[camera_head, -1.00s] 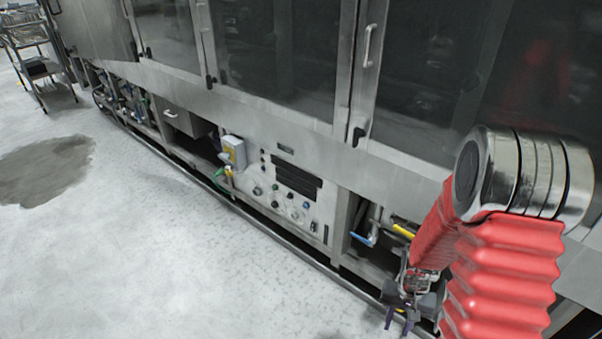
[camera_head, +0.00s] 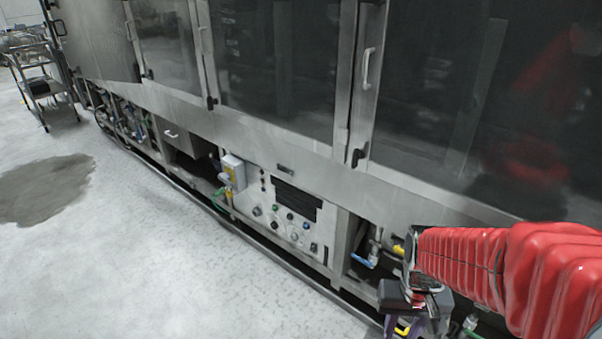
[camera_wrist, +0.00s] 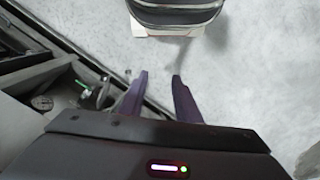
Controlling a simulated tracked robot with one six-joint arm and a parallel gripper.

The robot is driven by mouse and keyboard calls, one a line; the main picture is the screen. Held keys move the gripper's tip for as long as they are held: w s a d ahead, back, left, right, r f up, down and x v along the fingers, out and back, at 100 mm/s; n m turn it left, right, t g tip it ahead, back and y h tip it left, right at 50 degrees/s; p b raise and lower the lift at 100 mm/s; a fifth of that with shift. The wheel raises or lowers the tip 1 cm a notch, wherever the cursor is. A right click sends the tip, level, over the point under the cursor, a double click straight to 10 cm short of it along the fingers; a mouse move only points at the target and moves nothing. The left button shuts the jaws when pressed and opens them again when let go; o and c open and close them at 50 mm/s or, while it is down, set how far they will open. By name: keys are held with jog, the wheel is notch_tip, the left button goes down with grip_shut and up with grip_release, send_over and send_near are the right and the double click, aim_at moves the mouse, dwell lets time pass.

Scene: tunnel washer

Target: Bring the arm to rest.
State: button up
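My gripper (camera_head: 404,326) is at the lower right of the head view, at the end of my red-sleeved arm, in front of the washer's lower edge. In the wrist view my gripper (camera_wrist: 160,78) shows two purple fingers set apart with a clear gap. It is open, with nothing between the fingers. Pale floor lies beyond the fingertips. The tunnel washer (camera_head: 285,160) is a long steel machine with dark glass doors, running from upper left to lower right. My arm reaches across in front of its right part.
The control panel (camera_head: 292,212) and a grey-yellow switch box (camera_head: 236,172) sit low on the washer. Open bays with pipes and a blue-handled valve (camera_head: 365,260) are left of my gripper. A wire cart (camera_head: 42,85) stands far left. A dark wet patch (camera_head: 40,188) marks the otherwise clear floor.

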jog(key=s+a+r+n+t, duration=0.1)
jog(key=s+a+r+t, duration=0.1)
jog(key=r, duration=0.6)
jog(key=s+a+r+t, duration=0.1)
jog(key=a+r+t, duration=0.2)
jog(key=r, duration=0.5)
jog(key=shift+s+r+n+t, duration=0.2)
jog(key=shift+s+n+t, duration=0.15)
jog(key=shift+n+t, duration=0.05)
dwell(1.8)
